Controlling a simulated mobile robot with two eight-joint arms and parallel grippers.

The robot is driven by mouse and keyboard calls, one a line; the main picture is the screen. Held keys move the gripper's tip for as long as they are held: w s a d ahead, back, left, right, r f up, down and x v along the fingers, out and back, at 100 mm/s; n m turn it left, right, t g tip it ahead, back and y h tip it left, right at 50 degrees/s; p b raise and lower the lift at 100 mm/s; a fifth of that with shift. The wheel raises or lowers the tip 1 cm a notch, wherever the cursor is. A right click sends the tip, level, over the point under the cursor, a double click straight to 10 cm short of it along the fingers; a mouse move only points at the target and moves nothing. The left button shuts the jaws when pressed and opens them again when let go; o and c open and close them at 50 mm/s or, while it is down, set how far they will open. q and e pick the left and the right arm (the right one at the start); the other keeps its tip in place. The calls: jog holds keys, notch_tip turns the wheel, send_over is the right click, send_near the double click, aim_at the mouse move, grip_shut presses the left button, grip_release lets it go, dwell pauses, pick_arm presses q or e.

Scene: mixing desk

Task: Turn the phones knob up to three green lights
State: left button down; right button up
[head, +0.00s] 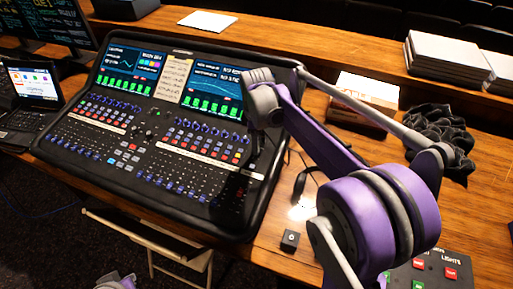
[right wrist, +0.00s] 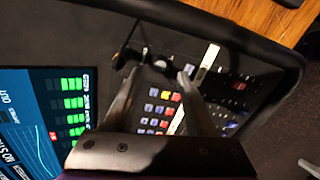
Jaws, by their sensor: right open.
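The mixing desk (head: 150,130) is a black console with two screens, rows of knobs, coloured buttons and faders. My right gripper (head: 257,150) reaches down over its right edge, by the right screen's lower corner. In the right wrist view the gripper (right wrist: 158,72) is open, its two fingers apart above the panel. Small dark controls and a pale spot show near the fingertips; I cannot tell which is the phones knob or whether a finger touches it. Its green lights cannot be made out. A grey and purple part of my left arm shows at the bottom edge; its fingers are out of view.
Green level bars show on the right screen (head: 212,106). A laptop (head: 33,86) stands left of the desk. A small black switch box (head: 290,240), a lights panel (head: 440,268), dark cloth (head: 440,140) and a box with papers (head: 362,100) are on the right.

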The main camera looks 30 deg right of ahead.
jog(key=shift+w+f, duration=0.15)
jog(key=shift+f, duration=1.75)
grip_shut()
